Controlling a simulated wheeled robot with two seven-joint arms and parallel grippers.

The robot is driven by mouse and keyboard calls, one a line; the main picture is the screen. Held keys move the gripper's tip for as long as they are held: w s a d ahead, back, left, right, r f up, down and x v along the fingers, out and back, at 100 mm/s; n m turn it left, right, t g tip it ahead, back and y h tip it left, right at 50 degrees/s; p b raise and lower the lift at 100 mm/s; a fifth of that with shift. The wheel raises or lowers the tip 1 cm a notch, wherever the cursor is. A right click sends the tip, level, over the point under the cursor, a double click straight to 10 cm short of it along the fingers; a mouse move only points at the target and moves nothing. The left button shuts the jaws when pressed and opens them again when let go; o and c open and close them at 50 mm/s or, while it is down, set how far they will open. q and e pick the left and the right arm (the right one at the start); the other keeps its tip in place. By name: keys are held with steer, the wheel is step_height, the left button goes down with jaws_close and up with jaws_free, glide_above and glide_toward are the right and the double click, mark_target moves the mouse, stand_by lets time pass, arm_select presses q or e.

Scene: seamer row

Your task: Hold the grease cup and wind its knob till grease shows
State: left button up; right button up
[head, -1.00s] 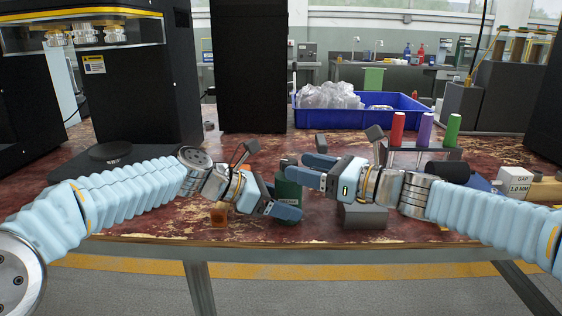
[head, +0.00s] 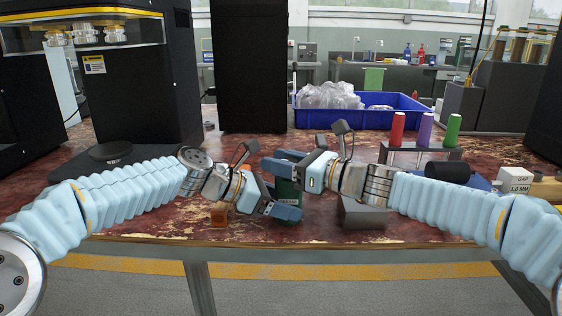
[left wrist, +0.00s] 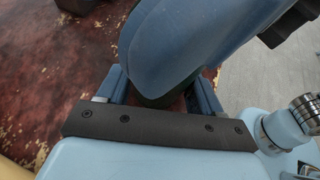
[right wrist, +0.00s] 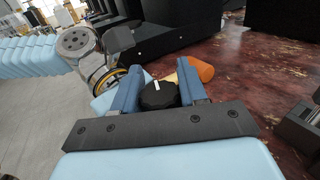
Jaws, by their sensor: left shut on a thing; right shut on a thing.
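The grease cup (head: 288,190) is a dark green body standing upright near the table's front edge, partly covered by both grippers. My left gripper (head: 284,204) is shut on its body from the left; the right gripper's blue finger hides most of this in the left wrist view. The cup's black knob (right wrist: 158,96), with a white mark, sits between the blue fingers of my right gripper (right wrist: 158,92), which is shut on it. In the head view my right gripper (head: 278,166) is above the left one and hides the knob. I see no grease.
An orange piece (head: 218,217) lies left of the cup. A grey block (head: 363,214) stands close on the right, under my right arm. Behind are a rack (head: 421,154) with red, purple and green handles, a black cylinder (head: 448,171) and a blue bin (head: 400,118).

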steer(key=shift+w+d+r+m+t+h, duration=0.1)
steer(key=shift+m+t+h, duration=0.8)
steer(key=shift+t, duration=0.35)
steer(key=shift+w+r+m+t+h, duration=0.1)
steer(key=shift+m+t+h, duration=0.75)
steer(key=shift+t, duration=0.4)
steer(key=shift+c, duration=0.3)
steer(key=shift+f+m+h, duration=0.1)
steer(key=shift+m+h, duration=0.25)
steer(key=shift+d+t, duration=0.1)
steer(key=shift+t, duration=0.2)
steer(key=o, duration=1)
steer(key=shift+f, duration=0.1)
steer(key=v, duration=1.2)
